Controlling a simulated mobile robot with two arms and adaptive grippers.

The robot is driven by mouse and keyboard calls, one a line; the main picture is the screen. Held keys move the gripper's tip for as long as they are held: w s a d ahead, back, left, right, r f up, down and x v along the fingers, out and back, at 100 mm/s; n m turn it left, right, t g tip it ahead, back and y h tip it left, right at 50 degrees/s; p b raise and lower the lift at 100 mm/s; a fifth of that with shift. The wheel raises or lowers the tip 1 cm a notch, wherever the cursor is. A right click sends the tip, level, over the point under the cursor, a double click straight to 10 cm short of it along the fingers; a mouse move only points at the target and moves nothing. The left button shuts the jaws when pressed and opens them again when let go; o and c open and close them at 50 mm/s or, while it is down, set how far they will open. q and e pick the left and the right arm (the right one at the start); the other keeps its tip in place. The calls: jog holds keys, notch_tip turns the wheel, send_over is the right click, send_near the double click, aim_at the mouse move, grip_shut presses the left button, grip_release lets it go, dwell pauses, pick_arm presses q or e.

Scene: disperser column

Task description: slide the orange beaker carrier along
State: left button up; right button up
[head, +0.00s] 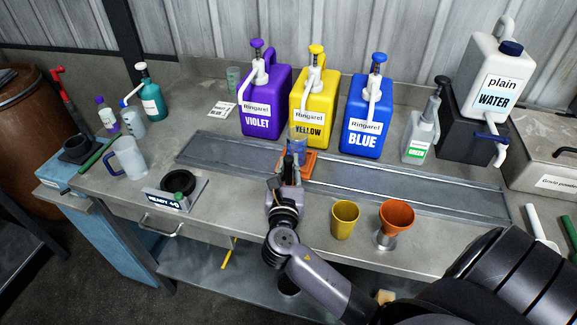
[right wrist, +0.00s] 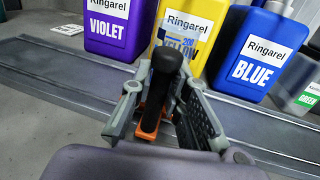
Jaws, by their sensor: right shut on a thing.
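The orange beaker carrier (head: 310,163) sits on the metal track (head: 400,189), in front of the yellow Ringarel jug (head: 313,97). A clear beaker (head: 298,146) stands on the carrier. My right gripper (head: 289,176) reaches the carrier from the front and is shut on its black handle. In the right wrist view the black handle (right wrist: 166,66) stands between the fingers, with orange of the carrier (right wrist: 152,118) below it. The gripper hides much of the carrier. My left gripper is not in view.
The violet jug (head: 264,103) and blue jug (head: 366,117) flank the yellow one behind the track. A green-label bottle (head: 417,140) stands farther right. A yellow cup (head: 344,220) and orange funnel (head: 396,216) stand in front. The track is bare on both sides of the carrier.

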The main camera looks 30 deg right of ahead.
jog(key=shift+s, duration=0.1)
grip_shut()
jog(key=s+d+p, duration=0.1)
jog(key=s+d, duration=0.2)
jog(key=shift+s+d+p, duration=0.15)
jog(key=shift+s+p, duration=0.2)
jog(key=shift+s, duration=0.05)
jog(key=shift+w, duration=0.1)
jog(key=o, duration=0.8)
grip_release()
jog(key=shift+c, duration=0.2)
jog(key=v, duration=1.2)
jog(key=shift+w, duration=0.1)
